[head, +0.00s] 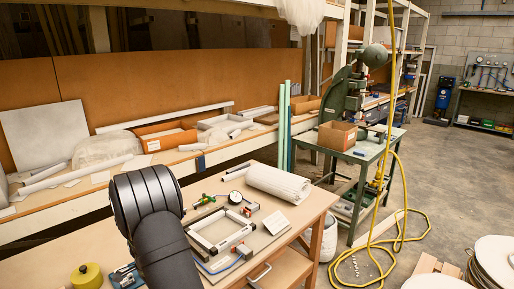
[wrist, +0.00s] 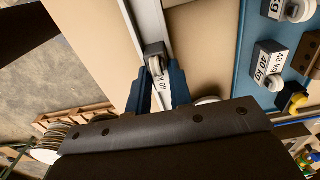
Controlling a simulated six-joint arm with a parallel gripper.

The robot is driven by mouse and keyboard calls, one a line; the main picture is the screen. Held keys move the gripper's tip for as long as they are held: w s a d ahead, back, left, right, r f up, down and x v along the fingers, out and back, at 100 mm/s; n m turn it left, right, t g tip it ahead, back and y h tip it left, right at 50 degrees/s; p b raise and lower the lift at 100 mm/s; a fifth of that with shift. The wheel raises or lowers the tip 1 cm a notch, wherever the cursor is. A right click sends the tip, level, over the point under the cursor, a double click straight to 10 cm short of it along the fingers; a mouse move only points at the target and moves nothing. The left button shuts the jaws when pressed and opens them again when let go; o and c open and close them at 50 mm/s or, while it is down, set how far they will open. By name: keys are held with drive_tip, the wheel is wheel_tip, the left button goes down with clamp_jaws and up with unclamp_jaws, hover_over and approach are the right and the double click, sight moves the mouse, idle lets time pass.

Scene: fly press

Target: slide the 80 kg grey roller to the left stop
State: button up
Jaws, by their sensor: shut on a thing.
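In the wrist view, a grey roller (wrist: 154,49) sits in a pale grey rail (wrist: 147,18). A white label reading 80 kg (wrist: 158,84) shows beside it, upside down. My gripper (wrist: 158,76) has its dark blue fingers on both sides of the labelled roller block and is shut on it. The rail runs away from the fingers toward the top of the picture. I cannot make out the left stop. In the head view, my black arm reaches over the bench, and the gripper and the roller cannot be made out there.
Blocks marked 40 kg (wrist: 269,65) with white rollers lie on a blue surface (wrist: 232,45) right of the rail. In the head view, a pale rectangular frame (head: 205,243), a white roll (head: 278,183) and a yellow-lidded pot (head: 87,275) are on the bench near my arm.

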drive_tip(key=shift+s+a, duration=0.35)
drive_tip(key=shift+s, duration=0.05)
drive_tip(key=shift+s+a, duration=0.1)
drive_tip(key=shift+s+a, duration=0.75)
drive_tip(key=shift+s+a, duration=0.1)
drive_tip(key=shift+s+a, duration=0.75)
drive_tip(key=shift+s+a, duration=0.1)
drive_tip(key=shift+s+a, duration=0.55)
drive_tip(key=o, duration=0.9)
drive_tip(key=shift+c, duration=1.3)
